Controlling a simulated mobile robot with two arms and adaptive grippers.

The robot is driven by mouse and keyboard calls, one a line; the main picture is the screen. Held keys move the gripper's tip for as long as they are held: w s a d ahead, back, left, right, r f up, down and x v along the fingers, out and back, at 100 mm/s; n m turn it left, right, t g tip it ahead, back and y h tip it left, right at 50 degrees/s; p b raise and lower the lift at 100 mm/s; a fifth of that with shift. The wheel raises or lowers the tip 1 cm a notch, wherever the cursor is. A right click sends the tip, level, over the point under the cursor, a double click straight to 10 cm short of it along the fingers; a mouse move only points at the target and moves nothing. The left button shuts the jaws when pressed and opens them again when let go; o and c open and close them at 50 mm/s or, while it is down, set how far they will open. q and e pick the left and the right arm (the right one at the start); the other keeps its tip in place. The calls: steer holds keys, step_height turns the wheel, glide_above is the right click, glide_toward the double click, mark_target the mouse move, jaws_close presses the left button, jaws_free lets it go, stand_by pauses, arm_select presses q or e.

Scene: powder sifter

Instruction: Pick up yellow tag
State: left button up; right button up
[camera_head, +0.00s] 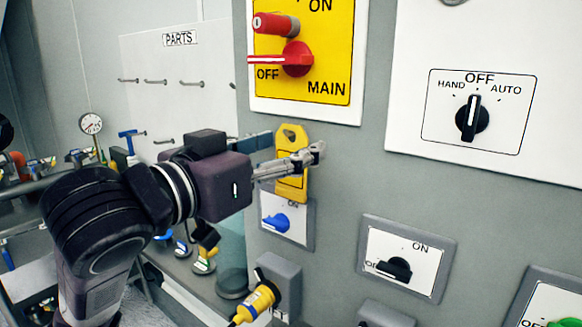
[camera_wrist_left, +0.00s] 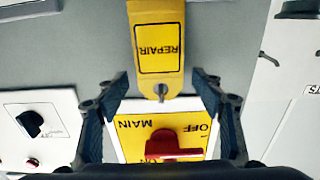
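The yellow tag (camera_head: 291,134) hangs upright on the grey panel, below the yellow MAIN switch plate. It has a hole near its top. In the left wrist view, the tag (camera_wrist_left: 160,45) appears upside down with "REPAIR" on it and its holed end pointing down. My left gripper (camera_head: 316,152) reaches in from the left in front of the tag and covers part of it. In the left wrist view its fingers (camera_wrist_left: 160,82) are apart, one on each side of the tag's holed end, with visible gaps. Whether the fingers are level with the tag in depth is unclear. My right gripper is not in view.
The red MAIN switch (camera_head: 297,59) is just above the tag, with a red cylinder (camera_head: 274,24) over it. A blue switch (camera_head: 277,223) is below. A yellow plug (camera_head: 256,302) sits lower down. A black selector (camera_head: 472,117) is at right.

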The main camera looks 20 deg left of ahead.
arm_select(q)
steer(key=c, duration=0.9)
steer(key=shift+r, duration=0.1)
steer(key=b+v, duration=0.3)
steer(key=v, duration=0.3)
steer(key=b+v, duration=0.3)
steer(key=v, duration=0.3)
steer(key=b+v, duration=0.3)
steer(key=v, duration=0.3)
steer(key=shift+r, duration=0.3)
